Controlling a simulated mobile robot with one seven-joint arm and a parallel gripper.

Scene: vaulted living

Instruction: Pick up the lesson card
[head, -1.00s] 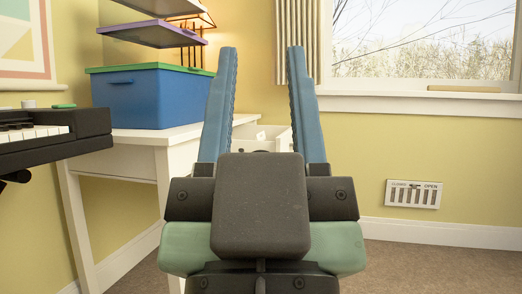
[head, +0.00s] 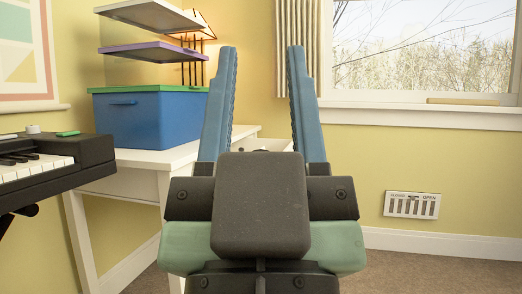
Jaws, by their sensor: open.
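I cannot make out the lesson card in the head view. My gripper (head: 261,50) is in the middle of the view, its two blue fingers upright and spread apart. It is open, with nothing between the fingers. The gripper's body hides part of the white desk (head: 150,157) and most of an open white drawer (head: 277,144) behind it.
A blue bin with a green lid (head: 155,120) stands on the desk, with shelf trays (head: 150,50) above it. A keyboard (head: 60,170) juts in at the left. A window sill (head: 420,116) and wall vent (head: 411,205) are at the right. Carpet (head: 440,270) there is clear.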

